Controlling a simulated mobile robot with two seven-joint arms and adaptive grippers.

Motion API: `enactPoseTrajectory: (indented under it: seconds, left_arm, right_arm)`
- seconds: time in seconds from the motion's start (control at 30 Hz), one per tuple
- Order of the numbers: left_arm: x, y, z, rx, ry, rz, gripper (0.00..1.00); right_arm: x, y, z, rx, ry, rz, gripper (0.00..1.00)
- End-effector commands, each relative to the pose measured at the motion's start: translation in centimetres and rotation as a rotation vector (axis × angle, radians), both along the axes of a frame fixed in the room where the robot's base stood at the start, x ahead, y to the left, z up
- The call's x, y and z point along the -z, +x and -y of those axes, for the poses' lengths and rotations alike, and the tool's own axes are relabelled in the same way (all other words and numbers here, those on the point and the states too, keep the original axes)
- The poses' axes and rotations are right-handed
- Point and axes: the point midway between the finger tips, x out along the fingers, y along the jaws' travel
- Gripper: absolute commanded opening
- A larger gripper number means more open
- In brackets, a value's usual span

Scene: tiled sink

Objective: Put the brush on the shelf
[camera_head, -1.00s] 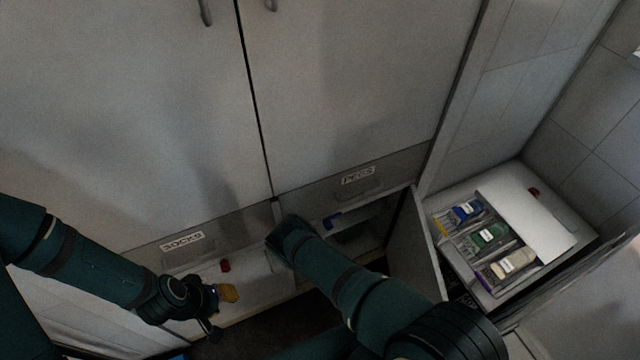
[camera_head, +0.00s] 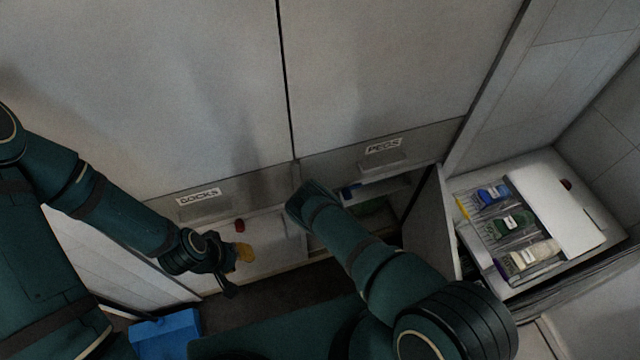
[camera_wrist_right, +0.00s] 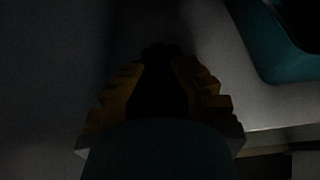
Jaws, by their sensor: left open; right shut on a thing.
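In the right wrist view, the yellow fingers of my right gripper (camera_wrist_right: 160,78) are shut on a dark thing, too dark to name. I cannot pick out the brush for certain. A shelf (camera_head: 388,188) shows in the open compartment under the PEGS label, with a small blue thing (camera_head: 350,190) at its left.
An open door (camera_head: 430,222) stands right of the compartment. A small red thing (camera_head: 239,226) is near my left gripper. A blue object (camera_head: 166,332) is on the floor at lower left. A green patch shows low in the compartment.

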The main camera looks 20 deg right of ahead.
Motion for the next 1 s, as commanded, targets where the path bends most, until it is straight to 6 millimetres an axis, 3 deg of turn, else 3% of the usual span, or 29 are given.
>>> enactPoseTrajectory:
  seconds: [0.17,0.37,0.5,0.87,0.9,0.93,1.0]
  left_arm:
    - [0.2,0.0,0.0,0.0,0.0,0.001,0.34]
    - [1.3,0.2,0.0,-0.001,0.001,0.006,0.34]
    - [1.7,0.3,0.0,-0.002,0.001,0.008,0.34]
    - [1.6,0.3,0.0,-0.002,0.001,0.008,0.34]
    - [1.6,0.3,0.0,-0.002,0.001,0.008,0.34]
    - [1.6,0.3,0.0,-0.002,0.001,0.008,0.34]
    - [1.6,0.3,0.0,-0.002,0.001,0.008,0.34]
  right_arm:
    - [0.0,1.4,-0.1,-0.002,0.001,0.003,0.0]
    - [0.1,4.6,-0.2,-0.001,0.0,0.003,0.0]
    - [1.5,4.5,-0.2,-0.001,0.0,0.0,0.0]
    - [1.6,4.4,-0.2,0.0,0.001,0.0,0.0]
    - [1.6,4.4,-0.2,-0.001,-0.001,0.0,0.28]
    - [1.6,4.4,-0.2,-0.001,-0.001,-0.001,0.35]
    - [1.6,4.4,-0.2,-0.001,-0.001,-0.001,0.35]
